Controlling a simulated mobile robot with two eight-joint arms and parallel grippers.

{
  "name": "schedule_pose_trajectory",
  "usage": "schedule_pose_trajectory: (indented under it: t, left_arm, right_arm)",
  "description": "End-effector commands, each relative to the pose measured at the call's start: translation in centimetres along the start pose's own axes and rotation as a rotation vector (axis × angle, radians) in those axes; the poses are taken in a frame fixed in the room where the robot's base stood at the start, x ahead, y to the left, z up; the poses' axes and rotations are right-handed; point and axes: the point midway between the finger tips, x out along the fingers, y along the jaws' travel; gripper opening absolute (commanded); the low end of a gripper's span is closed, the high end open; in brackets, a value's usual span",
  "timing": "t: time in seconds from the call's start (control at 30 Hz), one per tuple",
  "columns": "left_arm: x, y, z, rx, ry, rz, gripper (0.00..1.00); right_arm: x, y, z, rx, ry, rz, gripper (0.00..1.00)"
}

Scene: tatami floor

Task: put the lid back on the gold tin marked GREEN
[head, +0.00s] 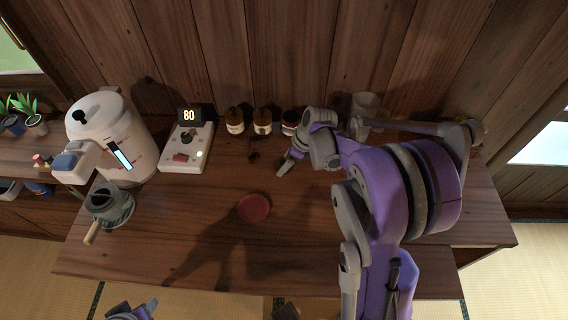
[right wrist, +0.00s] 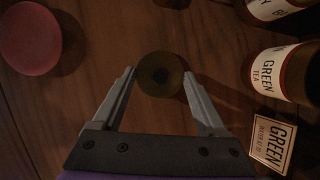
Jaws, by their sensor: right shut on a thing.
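The tin marked GREEN (right wrist: 277,74) stands on the right in the right wrist view, with a white label on a brown-gold body. It looks like the rightmost of the row of tins (head: 290,120) in the head view, partly behind my wrist. My right gripper (head: 281,171) is over the table in front of that tin. I cannot tell how high the lid is. Only a bit of my left arm shows at the bottom edge; its fingers are out of view.
Two similar tins (head: 235,121) stand left of it. A GREEN card (right wrist: 272,143) lies beside the tin. A red disc (head: 254,207) lies mid-table. A scale-like device reading 80 (head: 187,147), a white kettle (head: 104,135) and a teapot (head: 110,204) stand left. A glass (head: 365,103) is behind my arm.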

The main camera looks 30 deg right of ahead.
Motion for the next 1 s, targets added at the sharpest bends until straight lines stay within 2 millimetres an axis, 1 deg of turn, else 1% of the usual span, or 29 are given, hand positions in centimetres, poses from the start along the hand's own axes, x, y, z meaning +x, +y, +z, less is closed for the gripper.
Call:
schedule_pose_trajectory:
  t: [0.07,0.17,0.4,0.57,0.67,0.77,0.8,0.9,1.0]
  left_arm:
    - [-0.1,0.0,0.0,0.0,0.0,0.0,0.5]
    - [-0.2,0.0,-0.1,0.0,0.001,0.0,0.5]
    - [-0.6,0.0,-0.5,0.0,0.003,0.0,0.5]
    - [-0.7,0.0,-0.6,0.0,0.004,0.0,0.5]
    - [-0.8,0.0,-0.7,0.0,0.005,0.0,0.5]
    - [-1.0,0.0,-0.8,0.0,0.006,0.0,0.5]
    - [-1.0,0.0,-0.9,0.0,0.006,0.0,0.5]
    - [-1.2,0.0,-1.0,0.0,0.007,0.0,0.5]
    - [-1.3,0.0,-1.1,0.0,0.008,0.0,0.5]
  right_arm:
    - [-0.4,0.0,0.2,0.0,0.0,0.0,0.23]
    - [-1.6,0.0,0.7,0.0,0.0,0.0,0.23]
    - [-6.2,0.0,2.5,0.001,0.0,0.0,0.23]
    - [-8.4,-0.2,3.5,0.001,0.0,-0.001,0.23]
    - [-9.5,-1.8,4.3,0.005,0.0,-0.003,0.23]
    - [-10.6,-4.7,5.4,0.01,0.0,-0.006,0.23]
    - [-11.1,-6.0,5.8,0.012,0.0,-0.007,0.23]
    - [-12.0,-9.4,6.7,0.02,0.0,-0.01,0.23]
    - [-12.8,-11.9,7.2,0.025,0.0,-0.012,0.23]
